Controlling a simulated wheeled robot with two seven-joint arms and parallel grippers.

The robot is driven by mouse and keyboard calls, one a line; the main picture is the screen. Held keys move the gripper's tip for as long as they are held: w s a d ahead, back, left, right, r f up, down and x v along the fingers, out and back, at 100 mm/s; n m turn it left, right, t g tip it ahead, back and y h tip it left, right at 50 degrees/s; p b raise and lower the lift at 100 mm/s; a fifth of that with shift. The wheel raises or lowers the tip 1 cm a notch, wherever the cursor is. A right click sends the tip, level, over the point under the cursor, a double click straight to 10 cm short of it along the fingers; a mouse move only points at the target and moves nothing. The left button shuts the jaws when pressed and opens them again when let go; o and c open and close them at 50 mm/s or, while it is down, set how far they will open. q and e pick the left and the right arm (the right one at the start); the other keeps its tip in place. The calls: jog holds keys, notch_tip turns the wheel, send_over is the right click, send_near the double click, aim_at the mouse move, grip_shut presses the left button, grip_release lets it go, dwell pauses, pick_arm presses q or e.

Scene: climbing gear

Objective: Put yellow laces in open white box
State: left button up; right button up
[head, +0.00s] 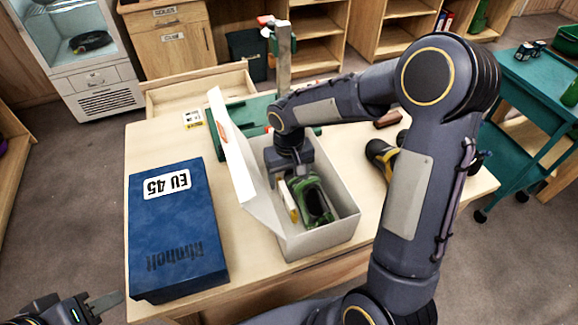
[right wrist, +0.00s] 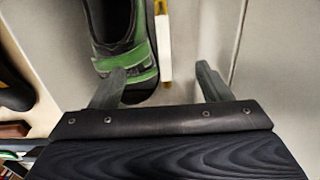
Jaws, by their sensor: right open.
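The open white box (head: 330,236) stands on the table with its lid (head: 238,165) raised on the left. The yellow laces, a slim yellow-and-white pack (head: 289,203), are inside it beside a green and black shoe (head: 316,202). In the right wrist view the laces (right wrist: 163,45) are beyond my fingertips, right of the shoe (right wrist: 125,45). My right gripper (right wrist: 161,82) is open, reaching down inside the box, with the laces lined up between its fingers and nothing visibly gripped. My left gripper (head: 106,303) is at the lower left, off the table; its opening is unclear.
A blue shoebox (head: 175,225) marked EU 45 lies left of the white box. A small yellow-and-white packet (head: 193,118) lies at the table's back left. A black and yellow shoe (head: 381,157) is to the right, partly behind my right arm. A teal cart (head: 530,95) stands at far right.

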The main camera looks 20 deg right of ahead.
notch_tip(320, 180, up, 13)
jog(key=s+m+t+y, duration=0.1)
jog(key=s+t+y, duration=0.2)
jog(key=s, duration=1.7)
jog(key=t, duration=0.2)
jog(key=shift+s+t+y, duration=0.3)
jog(key=shift+s+y, duration=0.1)
jog(key=shift+c, duration=0.3)
